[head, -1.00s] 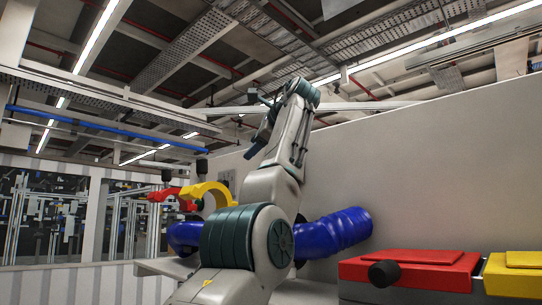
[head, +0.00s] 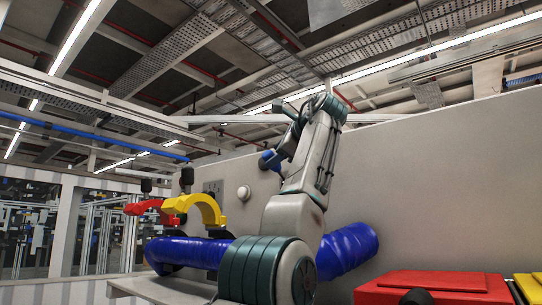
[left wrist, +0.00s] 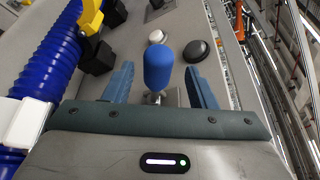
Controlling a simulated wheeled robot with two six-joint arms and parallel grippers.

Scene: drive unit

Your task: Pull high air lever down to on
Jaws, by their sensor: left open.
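A blue rounded lever knob (left wrist: 159,66) on a short metal stem stands out from the grey panel in the left wrist view. My left gripper (left wrist: 159,88) is open. Its blue-grey fingers lie on either side of the knob, with a gap on each side. In the head view my left gripper (head: 270,160) is small, close to the wall panel, and partly hidden by my arm; I cannot clearly tell knob from fingers there. My right gripper is not in view.
A white round button (left wrist: 156,36) and a black one (left wrist: 196,51) sit beyond the knob. Yellow (head: 197,207) and red (head: 150,208) clamp-like parts stand left above a blue ribbed hose (head: 347,250). A red box (head: 440,284) is at lower right.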

